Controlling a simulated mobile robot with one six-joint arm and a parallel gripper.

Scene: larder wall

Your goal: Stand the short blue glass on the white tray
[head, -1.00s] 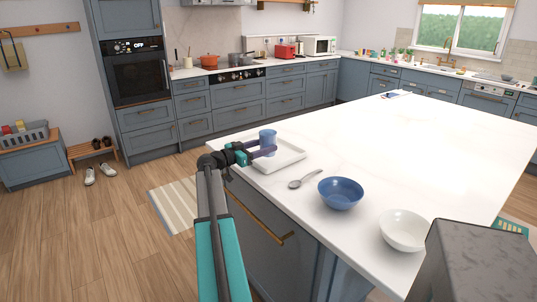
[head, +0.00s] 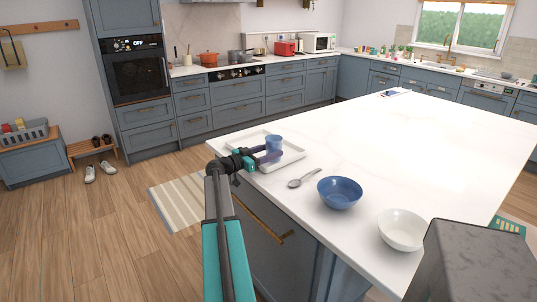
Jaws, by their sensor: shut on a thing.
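The short blue glass (head: 274,144) is upright at the white tray (head: 294,153), over its middle in the head view. My gripper (head: 268,154) is shut on the glass, reaching in from the left over the tray's near-left edge. The fingers cover part of the glass's lower side. I cannot tell whether its base touches the tray floor. The tray lies flat on the white island top near its left corner.
A spoon (head: 304,178), a blue bowl (head: 339,192) and a white bowl (head: 402,229) stand along the island's near edge, right of the tray. The island top (head: 420,140) beyond them is mostly clear.

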